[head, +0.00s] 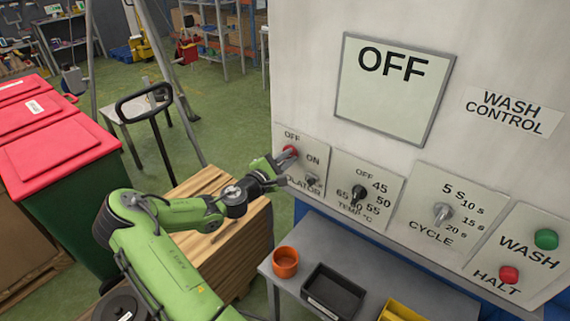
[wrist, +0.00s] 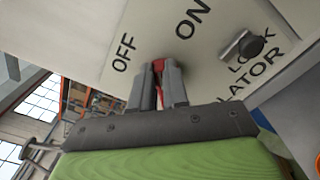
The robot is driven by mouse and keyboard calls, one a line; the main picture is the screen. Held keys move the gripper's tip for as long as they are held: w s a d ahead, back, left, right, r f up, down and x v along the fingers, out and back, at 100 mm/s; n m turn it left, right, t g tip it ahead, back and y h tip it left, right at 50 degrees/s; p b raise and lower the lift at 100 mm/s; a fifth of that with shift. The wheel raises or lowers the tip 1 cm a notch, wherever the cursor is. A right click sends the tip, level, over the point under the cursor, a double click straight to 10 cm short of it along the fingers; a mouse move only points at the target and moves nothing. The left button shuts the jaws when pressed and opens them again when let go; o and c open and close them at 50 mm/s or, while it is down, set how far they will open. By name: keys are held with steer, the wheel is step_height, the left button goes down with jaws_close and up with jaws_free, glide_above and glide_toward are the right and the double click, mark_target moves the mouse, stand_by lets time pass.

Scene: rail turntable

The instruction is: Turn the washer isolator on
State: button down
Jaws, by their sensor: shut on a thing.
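The washer isolator is a red handle (head: 290,152) on the left plate of the white wash control panel, between the printed words OFF and ON. In the wrist view the red handle (wrist: 158,67) sits between my two grey fingers, mostly hidden by them. My gripper (head: 281,162) is shut on it. I cannot tell which mark the handle points to. A small dark lock knob (head: 312,181) is just below right of it; it also shows in the wrist view (wrist: 243,45). The display (head: 392,90) above reads OFF.
To the right are a temperature knob (head: 358,194), a cycle knob (head: 442,212), a green wash button (head: 546,239) and a red halt button (head: 509,275). Below, a grey bench (head: 283,292) holds an orange cup (head: 285,262) and a black tray (head: 333,290). Wooden planks (head: 205,190) lie under my arm.

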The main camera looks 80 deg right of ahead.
steer(key=m+b, duration=0.2)
steer(key=f+m+b, duration=0.1)
steer(key=m+b, duration=0.4)
steer(key=b, duration=0.1)
steer(key=shift+s+a+f+m, duration=0.1)
steer(key=shift+s+f+m, duration=0.15)
steer(key=shift+f+m, duration=0.15)
steer(key=shift+b, duration=0.35)
steer(key=c, duration=1.1)
jaws_free()
steer(key=shift+r, duration=0.1)
steer(key=v, duration=1.5)
steer(key=shift+w+a, duration=0.25)
steer(key=shift+a, duration=0.1)
